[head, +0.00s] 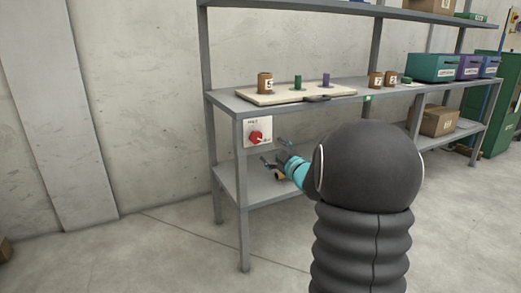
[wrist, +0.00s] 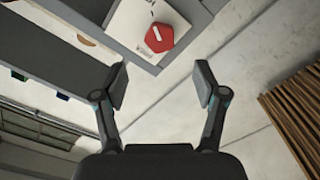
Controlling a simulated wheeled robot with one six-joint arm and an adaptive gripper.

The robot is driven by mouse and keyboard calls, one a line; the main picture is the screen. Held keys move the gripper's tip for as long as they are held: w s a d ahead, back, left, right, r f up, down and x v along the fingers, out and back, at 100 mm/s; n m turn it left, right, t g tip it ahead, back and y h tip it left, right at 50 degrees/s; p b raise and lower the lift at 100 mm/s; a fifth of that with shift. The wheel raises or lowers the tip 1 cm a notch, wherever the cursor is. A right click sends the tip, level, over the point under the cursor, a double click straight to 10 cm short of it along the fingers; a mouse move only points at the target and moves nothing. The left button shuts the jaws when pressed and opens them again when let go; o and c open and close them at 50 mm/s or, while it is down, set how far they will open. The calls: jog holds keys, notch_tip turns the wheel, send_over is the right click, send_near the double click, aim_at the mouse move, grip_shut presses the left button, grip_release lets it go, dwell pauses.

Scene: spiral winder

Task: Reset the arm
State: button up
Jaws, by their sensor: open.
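My gripper (head: 277,153) is in front of the shelf unit's near left end, a little below the tabletop. In the wrist view my gripper (wrist: 160,86) is open, with nothing between its fingers. A red knob (head: 257,137) sits on a white plate (head: 266,126) fixed at the front left corner of the shelf unit. The red knob (wrist: 159,37) also shows in the wrist view, beyond the fingertips and apart from them. My dark arm hides part of the lower shelf.
The grey shelf unit (head: 228,103) carries a pale board (head: 262,98) with a brown cylinder (head: 265,82), a green peg (head: 297,82) and a purple peg (head: 326,80). Green and purple bins (head: 432,68) stand at right. A cardboard box (head: 438,121) sits lower.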

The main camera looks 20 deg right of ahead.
jog(key=s+d+f+m+g+h, duration=0.5)
jog(key=d+f+m+g, duration=0.1)
jog(key=f, duration=0.4)
jog(key=s+a+f+m+g, duration=0.3)
jog(key=s+g, duration=0.1)
jog(key=s, duration=0.5)
jog(key=s+a+r+y+p, duration=0.1)
jog(key=s+a+r, duration=0.2)
jog(key=s+a, duration=0.5)
jog(key=s+a+r+g+y+p, duration=0.1)
jog(key=s+a+r+y, duration=0.1)
jog(key=s+a+r, duration=0.2)
jog(key=s+a+r+g+y+p, duration=0.1)
jog(key=s+a+r, duration=0.2)
jog(key=s+a, duration=0.8)
jog(key=a, duration=0.3)
jog(key=shift+s+a+r+p, duration=0.25)
jog(key=shift+s+a+p, duration=0.05)
jog(key=shift+p, duration=0.1)
